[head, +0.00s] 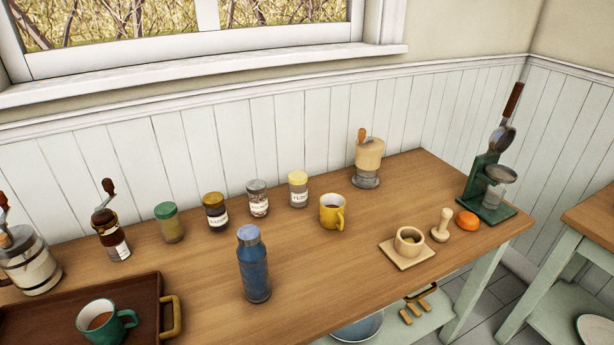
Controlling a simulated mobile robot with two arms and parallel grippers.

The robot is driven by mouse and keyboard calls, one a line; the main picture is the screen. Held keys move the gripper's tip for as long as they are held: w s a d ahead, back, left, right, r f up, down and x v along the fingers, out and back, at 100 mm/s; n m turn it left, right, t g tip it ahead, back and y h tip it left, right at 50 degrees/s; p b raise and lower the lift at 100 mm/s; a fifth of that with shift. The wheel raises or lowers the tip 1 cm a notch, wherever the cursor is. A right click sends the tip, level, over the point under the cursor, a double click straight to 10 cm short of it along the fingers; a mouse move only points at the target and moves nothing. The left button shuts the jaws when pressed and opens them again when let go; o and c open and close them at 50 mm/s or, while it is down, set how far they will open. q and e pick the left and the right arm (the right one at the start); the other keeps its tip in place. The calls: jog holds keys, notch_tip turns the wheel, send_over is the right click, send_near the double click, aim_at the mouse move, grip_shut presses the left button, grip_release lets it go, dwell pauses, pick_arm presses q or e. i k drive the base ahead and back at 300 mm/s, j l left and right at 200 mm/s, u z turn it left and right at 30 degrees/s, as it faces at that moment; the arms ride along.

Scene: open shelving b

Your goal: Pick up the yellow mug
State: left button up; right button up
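The yellow mug (329,213) stands upright on the wooden table (340,258), right of the middle of the head view. Its handle points to the right and toward me. Neither of my grippers shows in the head view.
A blue bottle (254,268) stands in front and left of the mug. A jar (298,190) and a grinder (368,161) stand near the wall. A mortar (408,242) sits at front right. A brown tray (62,312) holds a green mug (104,322).

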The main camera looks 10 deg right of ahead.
aim_at(331, 205)
jog(key=j+z, duration=0.1)
jog(key=z, duration=0.25)
jog(key=i+j+z, duration=0.15)
jog(key=z, duration=0.15)
